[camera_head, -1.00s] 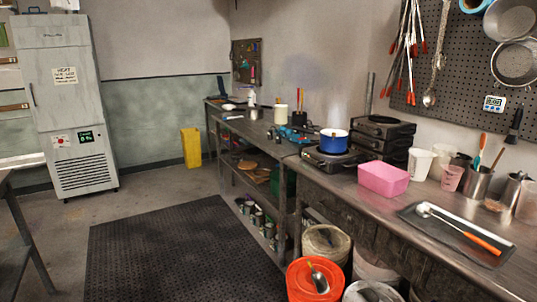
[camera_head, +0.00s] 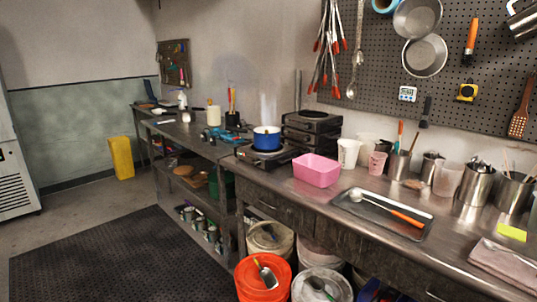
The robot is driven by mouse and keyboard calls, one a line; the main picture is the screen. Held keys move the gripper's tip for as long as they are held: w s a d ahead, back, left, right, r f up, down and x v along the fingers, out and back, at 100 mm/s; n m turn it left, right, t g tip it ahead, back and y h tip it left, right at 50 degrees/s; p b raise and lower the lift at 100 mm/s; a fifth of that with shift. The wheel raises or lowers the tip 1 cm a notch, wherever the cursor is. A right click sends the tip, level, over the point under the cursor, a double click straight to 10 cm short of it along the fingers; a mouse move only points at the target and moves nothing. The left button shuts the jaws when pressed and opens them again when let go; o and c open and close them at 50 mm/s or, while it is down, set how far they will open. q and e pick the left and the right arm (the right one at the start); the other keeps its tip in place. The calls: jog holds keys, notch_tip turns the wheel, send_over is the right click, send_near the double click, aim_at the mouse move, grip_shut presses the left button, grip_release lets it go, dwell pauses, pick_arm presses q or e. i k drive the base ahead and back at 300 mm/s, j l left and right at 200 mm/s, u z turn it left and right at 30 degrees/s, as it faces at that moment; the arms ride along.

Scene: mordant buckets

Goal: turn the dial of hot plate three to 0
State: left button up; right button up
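A black hot plate (camera_head: 262,156) stands on the metal bench, with a blue pot (camera_head: 267,138) on it that gives off steam. More dark hot plates (camera_head: 312,131) are stacked just behind it to the right. Dials and any numbers on the hot plates are too small to read here, so I cannot tell which one is hot plate three. Neither of my grippers shows in the head view.
A pink tub (camera_head: 316,171) stands right of the hot plate, and a tray (camera_head: 392,228) with an orange-handled ladle lies further right. Buckets, one an orange bucket (camera_head: 248,284), stand under the bench. A black floor mat (camera_head: 120,262) lies in clear floor at left.

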aim_at(257, 162)
jog(key=i+j, duration=0.25)
jog(key=j, duration=0.15)
jog(key=i+j+z, duration=0.1)
jog(key=i+j, duration=0.4)
jog(key=j, duration=0.3)
jog(key=i+z, duration=0.05)
